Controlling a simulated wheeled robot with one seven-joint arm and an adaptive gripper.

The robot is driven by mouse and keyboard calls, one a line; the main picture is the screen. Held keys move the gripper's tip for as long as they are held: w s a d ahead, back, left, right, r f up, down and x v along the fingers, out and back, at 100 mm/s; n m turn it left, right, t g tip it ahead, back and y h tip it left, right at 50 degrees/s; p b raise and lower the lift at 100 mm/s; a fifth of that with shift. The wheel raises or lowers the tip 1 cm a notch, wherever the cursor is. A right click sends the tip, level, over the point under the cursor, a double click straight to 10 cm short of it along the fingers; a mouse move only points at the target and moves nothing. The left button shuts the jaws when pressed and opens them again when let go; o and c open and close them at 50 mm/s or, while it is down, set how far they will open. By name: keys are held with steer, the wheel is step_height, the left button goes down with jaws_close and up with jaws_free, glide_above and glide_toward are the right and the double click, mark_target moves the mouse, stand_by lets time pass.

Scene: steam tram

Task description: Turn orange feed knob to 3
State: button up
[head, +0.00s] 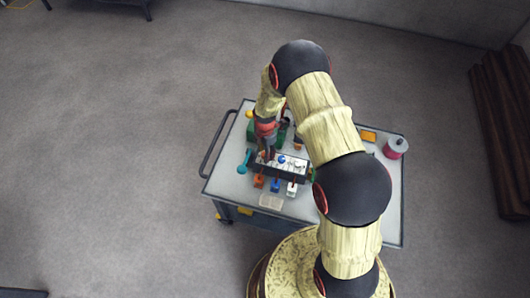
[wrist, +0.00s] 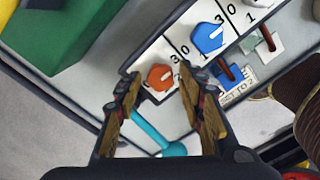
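The orange feed knob (wrist: 160,77) is a faceted knob on a white dial plate with printed numbers, in the upper middle of the wrist view. A "3" is printed near its upper right. My gripper (wrist: 157,88) is open, with one finger on each side of the orange knob. I cannot tell whether either finger touches it. In the head view my gripper (head: 266,152) is over the panel on the cart, and the arm hides the orange knob.
A blue knob (wrist: 208,38) sits close by, with a blue lever (wrist: 229,74) below it. A teal handle (wrist: 160,136) lies below the gripper. A green block (wrist: 62,32) is at upper left. A pink-red canister (head: 395,148) stands on the cart's right side.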

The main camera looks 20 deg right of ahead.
steer(key=shift+o, duration=0.4)
step_height(320, 180, up, 12)
stand_by(0.5)
stand_by(0.4)
